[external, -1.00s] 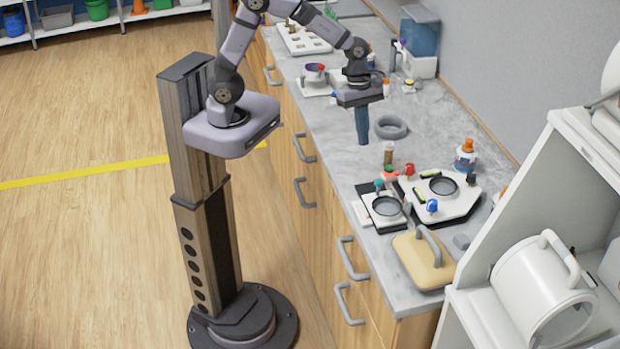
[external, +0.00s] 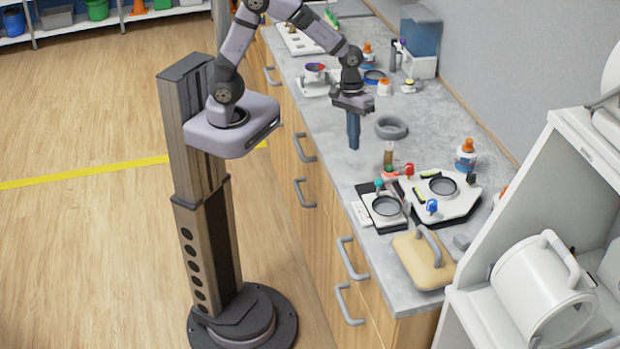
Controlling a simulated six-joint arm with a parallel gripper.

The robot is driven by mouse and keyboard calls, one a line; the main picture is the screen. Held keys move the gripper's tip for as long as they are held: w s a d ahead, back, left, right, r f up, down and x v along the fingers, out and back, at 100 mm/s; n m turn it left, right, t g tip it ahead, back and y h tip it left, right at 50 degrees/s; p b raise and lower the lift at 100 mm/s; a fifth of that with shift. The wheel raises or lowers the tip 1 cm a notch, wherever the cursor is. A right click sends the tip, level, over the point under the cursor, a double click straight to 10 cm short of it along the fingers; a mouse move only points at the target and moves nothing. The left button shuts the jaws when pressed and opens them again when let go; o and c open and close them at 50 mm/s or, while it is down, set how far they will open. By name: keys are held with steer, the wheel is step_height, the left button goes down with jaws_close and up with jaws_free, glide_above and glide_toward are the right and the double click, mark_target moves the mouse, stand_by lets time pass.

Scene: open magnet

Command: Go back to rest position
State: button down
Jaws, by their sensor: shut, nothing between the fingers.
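My gripper (external: 353,143) points straight down over the grey counter (external: 385,310), with its blue-grey fingers shut and nothing held between them. It hangs to the left of a grey ring (external: 391,127), apart from it. The height of the fingertips above the counter is hard to judge. My arm bends over the counter from its column at the left.
Near the gripper stand a small brown bottle (external: 388,154), a white device with a round dish (external: 440,197), a smaller device (external: 384,208) and an orange-capped bottle (external: 465,155). A wooden block with a handle (external: 423,261) lies in front. White shelving (external: 470,300) stands at right.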

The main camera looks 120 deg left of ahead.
steer(key=s+d+f+m+g, duration=0.1)
steer(key=s+d+f+m, duration=0.15)
steer(key=s+m, duration=0.45)
steer(key=s+d+m+y, duration=0.1)
steer(key=s+d+m, duration=0.5)
steer(key=d, duration=0.5)
steer(key=shift+r+m, duration=0.45)
steer(key=shift+m, duration=0.45)
